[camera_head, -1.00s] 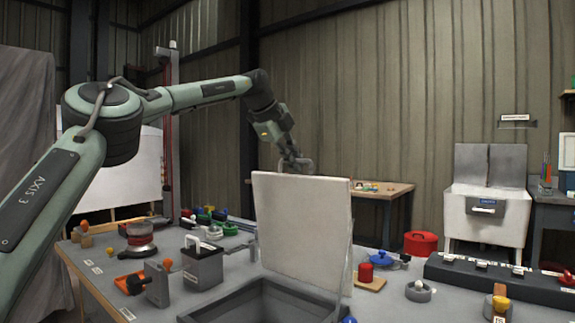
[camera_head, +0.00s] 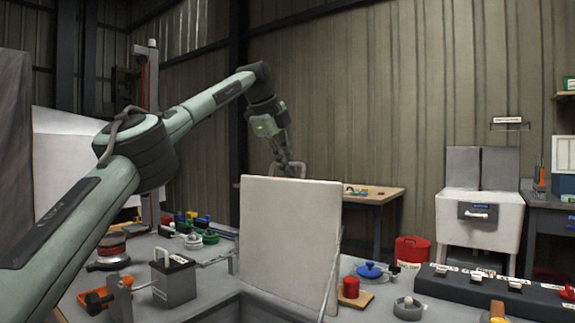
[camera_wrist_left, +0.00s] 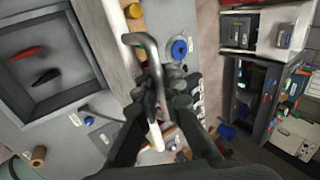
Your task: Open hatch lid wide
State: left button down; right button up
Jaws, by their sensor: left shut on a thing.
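The hatch lid (camera_head: 288,235) is a pale, square panel standing about upright at the far side of the dark hatch opening (camera_head: 240,306) in the bench. My left gripper (camera_head: 290,171) is behind the lid's top edge, partly hidden by it. In the left wrist view my left gripper (camera_wrist_left: 160,90) is shut on the bent metal handle (camera_wrist_left: 150,55) of the lid. The lid shows nearly edge-on there (camera_wrist_left: 103,50). The hatch recess (camera_wrist_left: 40,65) lies left of it, with a red and a black item inside. My right gripper is in neither view.
Right of the lid are a red cylinder (camera_head: 350,287), a blue round knob (camera_head: 369,271) and a long dark box (camera_head: 480,290). A red pot (camera_head: 412,250) and a wooden table (camera_head: 375,205) are behind.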

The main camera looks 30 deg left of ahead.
pick_arm(q)
jog(key=shift+f, duration=0.1)
jog(key=c, duration=1.6)
grip_release()
jog(key=s+r, duration=0.1)
jog(key=s, duration=0.4)
jog(key=s+r, duration=0.2)
jog(key=s, duration=0.2)
jog(key=s+a+r, duration=0.1)
jog(key=s, duration=0.4)
jog(key=shift+s+r, duration=0.15)
jog(key=shift+s, duration=0.15)
jog(key=shift+c, duration=0.2)
